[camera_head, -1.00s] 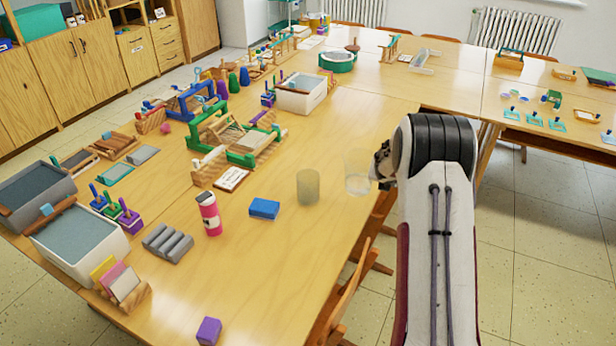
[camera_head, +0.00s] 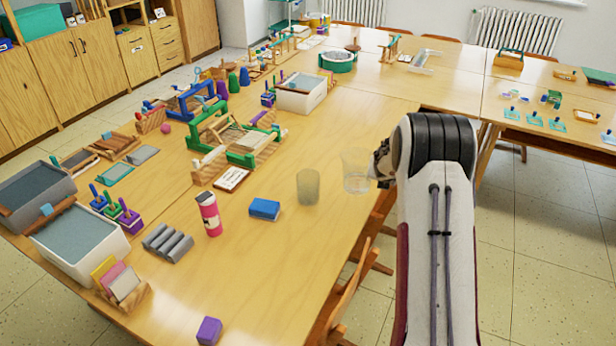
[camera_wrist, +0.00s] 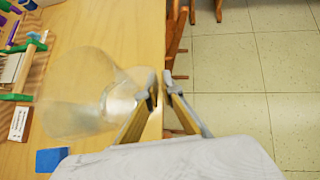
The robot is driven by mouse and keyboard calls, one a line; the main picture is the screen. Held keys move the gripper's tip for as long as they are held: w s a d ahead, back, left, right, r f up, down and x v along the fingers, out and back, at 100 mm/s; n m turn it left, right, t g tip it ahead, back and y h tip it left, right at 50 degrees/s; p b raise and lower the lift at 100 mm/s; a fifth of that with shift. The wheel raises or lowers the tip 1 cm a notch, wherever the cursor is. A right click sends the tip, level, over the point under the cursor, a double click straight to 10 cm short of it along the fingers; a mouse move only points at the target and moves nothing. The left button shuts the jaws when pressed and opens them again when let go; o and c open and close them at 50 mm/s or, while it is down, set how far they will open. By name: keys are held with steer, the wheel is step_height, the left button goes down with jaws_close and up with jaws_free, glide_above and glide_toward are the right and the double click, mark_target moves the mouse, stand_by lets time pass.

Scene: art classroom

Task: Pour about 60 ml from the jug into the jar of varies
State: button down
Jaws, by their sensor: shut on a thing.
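A clear jug (camera_head: 355,172) is by the table's right edge in the head view. My gripper (camera_head: 381,168) is shut on the jug's right side. In the wrist view the jug (camera_wrist: 90,95) is large, see-through and blurred, with my gripper's fingers (camera_wrist: 161,88) at its right side. A greyish, see-through jar (camera_head: 308,187) stands upright on the table just left of the jug, with a small gap between them. The liquid level in the jug and in the jar cannot be made out. The jug looks about upright in the head view.
A small card (camera_head: 231,179) and a green wooden frame (camera_head: 240,158) are behind. The table in front of the jar is clear. A chair (camera_head: 345,297) is at the table's edge.

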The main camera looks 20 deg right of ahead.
steer(key=w+a+r+n+g+h, duration=0.1)
steer(key=w+a+r+n+h, duration=0.1)
steer(key=r, duration=0.5)
steer(key=w+a+r+n+g+h, duration=0.2)
steer(key=a+r+n+h, duration=0.1)
steer(key=a+r+h, duration=0.2)
steer(key=shift+w+r+h, duration=0.15)
steer(key=shift+r+h, duration=0.45)
steer(key=shift+r, duration=0.65)
steer(key=shift+w+a+r+h, duration=0.1)
steer(key=shift+a+r+h, duration=0.2)
steer(key=shift+r, duration=0.1)
steer(key=shift+w+a+r+n+g, duration=0.2)
steer(key=shift+r+n+g, duration=0.1)
steer(key=shift+r+n, duration=0.1)
steer(key=shift+w+a+r+n+h+p, duration=0.3)
steer(key=shift+a+r+h+p, duration=0.25)
steer(key=shift+p, duration=0.4)
stand_by(1.5)
steer(key=shift+s+d+f, duration=0.1)
